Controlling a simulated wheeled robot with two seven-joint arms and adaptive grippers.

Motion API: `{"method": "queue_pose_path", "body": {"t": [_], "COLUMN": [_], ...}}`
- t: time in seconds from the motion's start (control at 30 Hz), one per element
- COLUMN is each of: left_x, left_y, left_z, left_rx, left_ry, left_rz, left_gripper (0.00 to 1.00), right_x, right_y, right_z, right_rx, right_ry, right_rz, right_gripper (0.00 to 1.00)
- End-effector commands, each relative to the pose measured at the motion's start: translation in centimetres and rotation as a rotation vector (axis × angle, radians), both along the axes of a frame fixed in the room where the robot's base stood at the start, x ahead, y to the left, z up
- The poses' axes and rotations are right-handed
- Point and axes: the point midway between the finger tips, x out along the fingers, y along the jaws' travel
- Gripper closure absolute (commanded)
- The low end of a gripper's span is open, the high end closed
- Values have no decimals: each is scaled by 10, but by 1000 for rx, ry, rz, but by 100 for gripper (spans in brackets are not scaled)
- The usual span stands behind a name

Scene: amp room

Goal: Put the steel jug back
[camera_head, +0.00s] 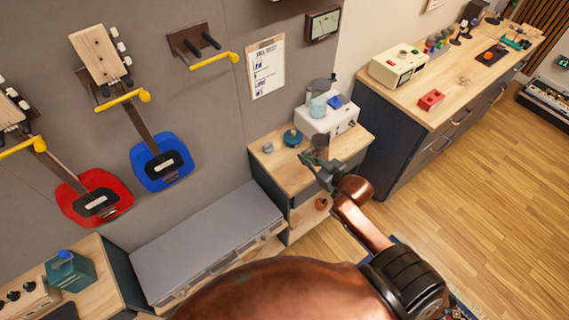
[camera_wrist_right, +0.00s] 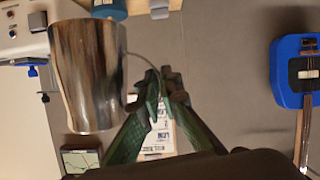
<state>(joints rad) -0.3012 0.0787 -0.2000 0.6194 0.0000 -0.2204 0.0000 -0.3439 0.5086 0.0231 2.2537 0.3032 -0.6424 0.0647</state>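The steel jug (camera_wrist_right: 88,75) is large and shiny in the right wrist view, left of the fingertips. Its thin handle loops toward my right gripper (camera_wrist_right: 163,88), whose green fingers come together on it. In the head view my right gripper (camera_head: 322,166) is over the front of the small wooden cabinet (camera_head: 297,178), before the white coffee machine (camera_head: 341,120). The jug is small and hard to make out there, near the fingertips. The coffee machine also shows in the wrist view (camera_wrist_right: 20,45). My left gripper is not in view.
A blue round jar (camera_head: 292,138) and a small grey item (camera_head: 268,148) stand on the cabinet top. A clipboard (camera_head: 266,67) and blue guitar (camera_head: 162,163) hang on the wall. A long workbench (camera_head: 450,85) stands at the right. A grey case (camera_head: 207,240) lies left of the cabinet.

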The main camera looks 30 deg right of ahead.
Motion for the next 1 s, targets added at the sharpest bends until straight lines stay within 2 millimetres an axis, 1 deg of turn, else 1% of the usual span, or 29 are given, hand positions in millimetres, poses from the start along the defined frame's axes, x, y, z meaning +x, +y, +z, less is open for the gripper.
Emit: {"method": "queue_pose_path", "body": {"t": [0.03,0.13,0.37,0.43,0.5,0.6,0.7,0.9,0.97,1.0], "left_x": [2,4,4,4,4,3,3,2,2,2], "left_y": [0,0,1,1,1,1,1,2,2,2], "left_z": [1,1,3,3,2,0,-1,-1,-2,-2], "left_rx": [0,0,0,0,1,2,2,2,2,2], "left_ry": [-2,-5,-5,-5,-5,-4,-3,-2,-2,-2], "left_rz": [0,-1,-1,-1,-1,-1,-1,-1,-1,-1], "left_gripper": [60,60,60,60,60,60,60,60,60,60], "right_x": [6,21,66,80,88,100,109,117,121,120], "right_y": [2,11,37,45,49,56,61,65,68,68], "right_z": [1,-7,-30,-37,-53,-69,-82,-92,-98,-104], "right_rx": [2,4,5,5,4,3,2,-1,1,2], "right_ry": [-5,-4,-3,-3,0,0,0,-2,0,1], "right_rz": [1,2,1,2,0,0,0,1,1,0], "right_gripper": [100,100,100,100,100,100,100,100,100,100]}}
